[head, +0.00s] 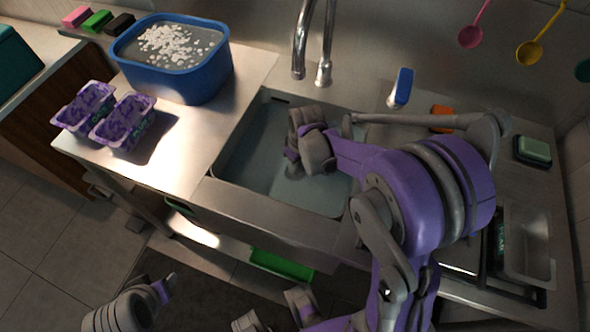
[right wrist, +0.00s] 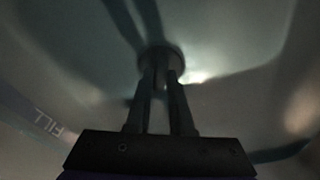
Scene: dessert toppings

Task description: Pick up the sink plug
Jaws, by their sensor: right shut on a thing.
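The sink plug (right wrist: 160,54) is a dark round disc in the right wrist view, between the tips of my right gripper (right wrist: 160,82). The two fingers are shut on it. Pale sink floor shows behind it, and I cannot tell whether the plug touches that floor. In the head view my right gripper reaches down into the sink (head: 245,160), and my arm and wrist hide its fingertips and the plug. A grey and purple part of my left arm shows at the bottom left, and its jaws cannot be made out.
A blue tub (head: 190,88) of foamy water stands on the left counter, beside purple-smeared containers (head: 125,122). The faucet (head: 325,70) rises behind the sink. A blue-topped item (head: 402,87), an orange sponge (head: 441,112) and a green soap (head: 533,149) lie to the right.

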